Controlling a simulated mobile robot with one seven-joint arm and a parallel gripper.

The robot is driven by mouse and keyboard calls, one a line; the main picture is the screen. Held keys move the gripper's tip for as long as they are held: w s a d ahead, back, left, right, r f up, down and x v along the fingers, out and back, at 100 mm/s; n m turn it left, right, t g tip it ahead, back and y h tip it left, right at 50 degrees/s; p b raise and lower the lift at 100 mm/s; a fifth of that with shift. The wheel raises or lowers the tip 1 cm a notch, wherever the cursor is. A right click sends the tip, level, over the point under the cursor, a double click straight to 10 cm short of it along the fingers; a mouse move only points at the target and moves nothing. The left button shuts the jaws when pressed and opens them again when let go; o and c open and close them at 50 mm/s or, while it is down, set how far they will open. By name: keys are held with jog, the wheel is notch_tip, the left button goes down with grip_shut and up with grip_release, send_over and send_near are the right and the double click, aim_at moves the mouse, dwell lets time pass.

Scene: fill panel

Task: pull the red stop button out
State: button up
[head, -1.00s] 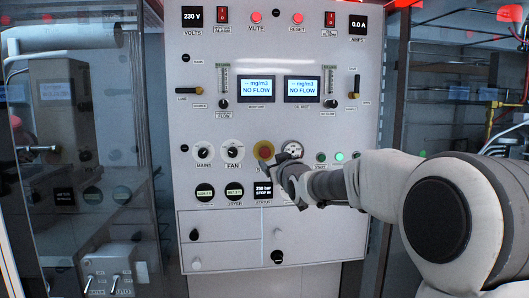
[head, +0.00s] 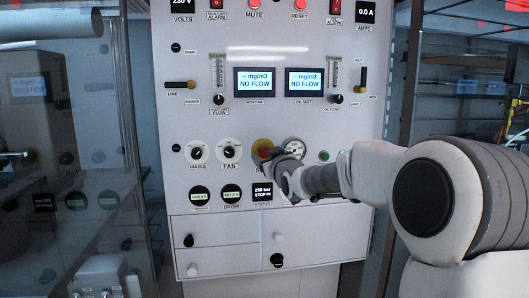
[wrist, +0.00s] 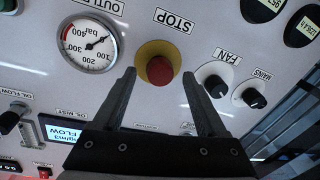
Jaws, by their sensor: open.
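The red stop button (wrist: 159,70) sits on a yellow round base (wrist: 158,50) under the STOP label in the wrist view, which shows the panel upside down. My gripper (wrist: 160,78) is open, one finger on each side of the button, with gaps between the fingers and the button. Whether the fingertips reach the panel face is hard to tell. The status display (head: 262,194) below reads 250 bar, STOP IN.
The outlet pressure gauge (wrist: 88,43) is close beside one finger. The FAN knob (wrist: 215,82) and MAINS knob (wrist: 252,96) stick out on the other side. Two NO FLOW screens (head: 255,82) are higher on the panel. Drawers (head: 225,232) are below.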

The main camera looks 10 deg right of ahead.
jog(key=shift+w, duration=0.25)
grip_shut()
dwell(0.4)
dwell(1.0)
